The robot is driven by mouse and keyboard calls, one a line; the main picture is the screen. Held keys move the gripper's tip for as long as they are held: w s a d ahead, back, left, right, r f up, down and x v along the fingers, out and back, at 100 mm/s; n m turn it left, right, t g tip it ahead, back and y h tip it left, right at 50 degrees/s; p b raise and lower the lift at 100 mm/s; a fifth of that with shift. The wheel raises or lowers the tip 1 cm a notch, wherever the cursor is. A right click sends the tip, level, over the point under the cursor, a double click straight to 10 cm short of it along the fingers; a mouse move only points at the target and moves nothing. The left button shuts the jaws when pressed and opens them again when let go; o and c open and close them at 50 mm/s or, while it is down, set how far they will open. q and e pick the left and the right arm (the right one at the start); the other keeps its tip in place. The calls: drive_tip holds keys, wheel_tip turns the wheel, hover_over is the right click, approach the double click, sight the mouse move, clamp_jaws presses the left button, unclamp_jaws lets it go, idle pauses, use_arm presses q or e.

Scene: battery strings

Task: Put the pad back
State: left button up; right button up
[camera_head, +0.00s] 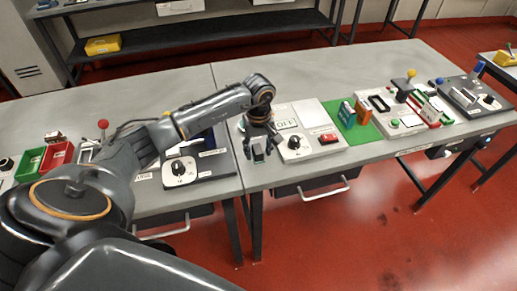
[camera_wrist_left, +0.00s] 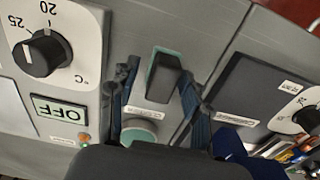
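A small dark block with a green edge (camera_wrist_left: 165,76), which may be the pad, lies on the grey table in the left wrist view. My left gripper (camera_head: 260,155) points down over the table's front part, left of the panel with the OFF display. In the left wrist view its two fingers (camera_wrist_left: 152,105) are spread, with the block between and beyond them; I see no clear grip on it. A round green piece (camera_wrist_left: 140,132) is partly hidden by the gripper body. My right gripper is not in view.
A white panel (camera_head: 318,118) with a dial (camera_head: 296,144) and a red switch (camera_head: 328,138) stands right of the gripper. A green mat (camera_head: 366,133) holds upright teal and orange items. A dark panel with a dial (camera_head: 180,170) is on the left.

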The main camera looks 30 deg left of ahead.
sight(259, 148)
use_arm(q)
drive_tip(key=shift+r, duration=0.5)
wheel_tip(259, 148, up, 11)
drive_tip(key=b, duration=0.3)
drive_tip(key=shift+r, duration=0.2)
idle(0.8)
idle(1.0)
